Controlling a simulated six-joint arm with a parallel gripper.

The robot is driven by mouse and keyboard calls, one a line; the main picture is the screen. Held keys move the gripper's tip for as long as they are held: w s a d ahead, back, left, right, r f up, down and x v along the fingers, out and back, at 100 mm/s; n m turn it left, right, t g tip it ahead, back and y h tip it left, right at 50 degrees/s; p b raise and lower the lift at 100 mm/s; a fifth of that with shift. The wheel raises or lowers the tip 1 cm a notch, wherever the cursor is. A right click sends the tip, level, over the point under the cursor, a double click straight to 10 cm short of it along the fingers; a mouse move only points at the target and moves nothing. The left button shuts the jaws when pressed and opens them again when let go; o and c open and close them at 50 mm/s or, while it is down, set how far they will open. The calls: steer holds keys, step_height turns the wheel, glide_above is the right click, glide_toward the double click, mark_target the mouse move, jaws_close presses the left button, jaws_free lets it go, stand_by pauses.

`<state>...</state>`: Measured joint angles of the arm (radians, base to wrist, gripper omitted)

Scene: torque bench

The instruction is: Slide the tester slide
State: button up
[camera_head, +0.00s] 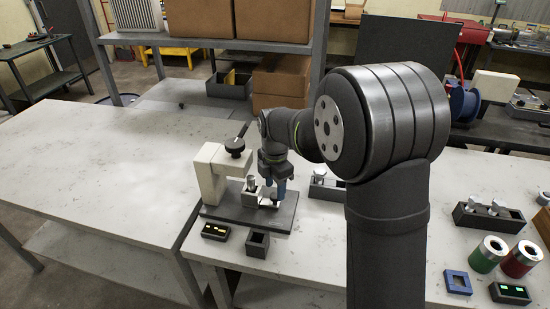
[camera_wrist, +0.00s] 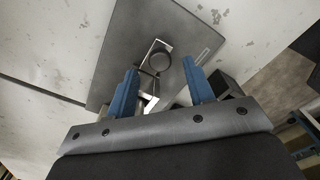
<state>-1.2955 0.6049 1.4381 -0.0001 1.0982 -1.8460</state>
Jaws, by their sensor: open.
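The tester has a cream C-shaped frame (camera_head: 209,172) with a black knob and lever on top, standing on a dark base plate (camera_head: 228,214). A small metal slide part (camera_head: 250,194) with an upright silver piece sits on the plate beside the frame. My gripper (camera_head: 278,194) points down over the plate at the slide's right, its blue fingers low. In the wrist view, my gripper (camera_wrist: 160,68) is open, with bright metal and a dark round part (camera_wrist: 160,61) seen between and beyond the fingers. I cannot tell whether either finger touches the slide.
A display box (camera_head: 215,231) and a small dark open box (camera_head: 257,244) stand in front of the plate. Trays with metal parts (camera_head: 488,215), green (camera_head: 487,255) and red (camera_head: 522,259) cylinders lie to the right. The left table (camera_head: 95,165) is clear.

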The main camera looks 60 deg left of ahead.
step_height(320, 180, up, 15)
steer(key=shift+f, duration=0.15)
steer(key=w+d+f+m+g+y, duration=0.2)
steer(key=w+d+m+g, duration=0.15)
steer(key=w, duration=0.35)
steer(key=shift+m+g, duration=0.25)
steer(key=shift+m, duration=0.2)
steer(key=x, duration=1.7)
steer(key=shift+s+a+r, duration=0.1)
steer(key=shift+s+a, duration=0.1)
steer(key=shift+s, duration=0.1)
jaws_close()
